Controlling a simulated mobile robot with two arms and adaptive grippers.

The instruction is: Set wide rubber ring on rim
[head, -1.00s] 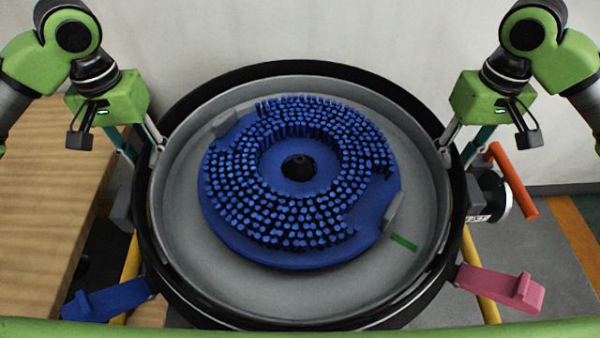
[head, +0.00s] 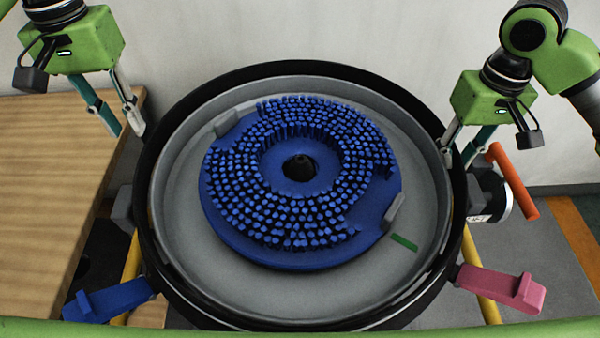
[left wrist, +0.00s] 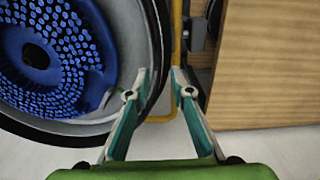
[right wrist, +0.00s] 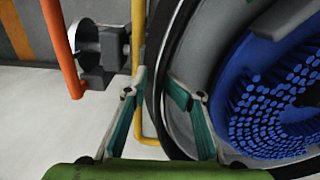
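The wide black rubber ring (head: 300,69) lies level around the rim of the round grey tub (head: 182,258); I cannot tell how tightly it sits. It also shows in the left wrist view (left wrist: 155,30). My left gripper (head: 124,132) is open and empty, up and to the left of the ring, over the wooden top's edge. In the left wrist view its fingertips (left wrist: 159,72) are apart with nothing between them. My right gripper (head: 458,158) is at the ring's right side, fingers apart on either side of its edge. The right wrist view shows those fingertips (right wrist: 157,74) spread.
A blue bristled disc (head: 270,245) lies inside the tub. A wooden top (head: 45,190) is at left. A blue pedal (head: 105,300) and a pink pedal (head: 505,288) stick out low on both sides. An orange handle (head: 513,182) stands close to my right gripper.

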